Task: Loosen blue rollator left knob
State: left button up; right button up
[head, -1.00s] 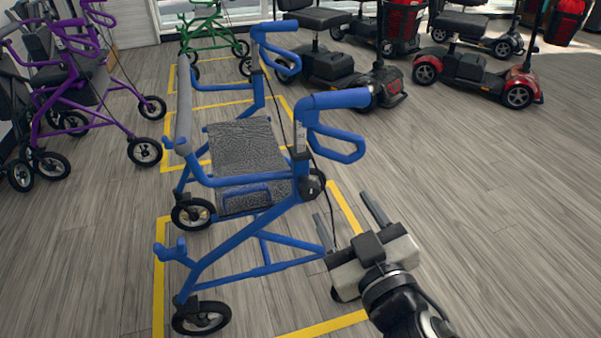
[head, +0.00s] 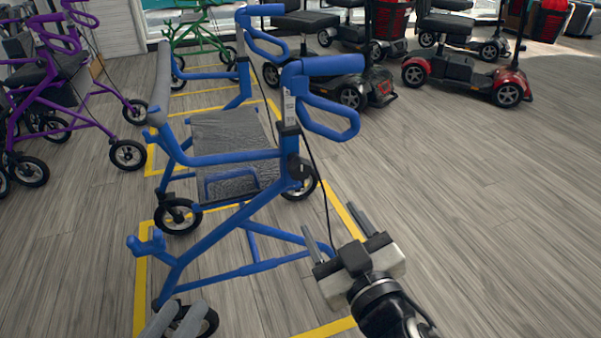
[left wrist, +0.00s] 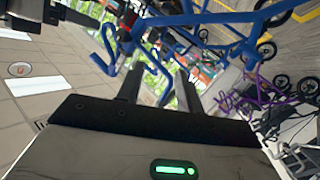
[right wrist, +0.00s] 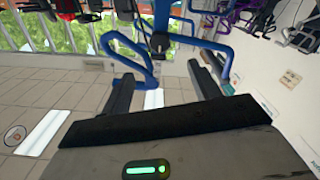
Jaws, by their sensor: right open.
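The blue rollator (head: 220,228) stands upright in the middle of the head view, with a grey seat (head: 232,140). A black knob (head: 299,167) sits on its right-hand post, below the handle (head: 325,66). A black knob also shows on a blue post in the right wrist view (right wrist: 160,42). My right gripper (head: 332,222) is open and empty, low and to the right of that post, apart from the knob. My left gripper (head: 174,320) shows only its fingertips at the bottom edge, near the front wheel; its fingers are apart and empty in the left wrist view (left wrist: 158,88).
A purple rollator (head: 70,95) stands at the left and a green one (head: 197,35) behind. Mobility scooters (head: 465,70) stand at the back right. Yellow floor lines (head: 142,270) surround the blue rollator. The floor at the right is clear.

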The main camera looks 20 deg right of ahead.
aim_at(302, 173)
jog(key=w, duration=1)
jog(key=w+b, duration=0.1)
jog(key=w, duration=0.4)
jog(key=shift+a, duration=0.25)
jog(key=c, duration=1)
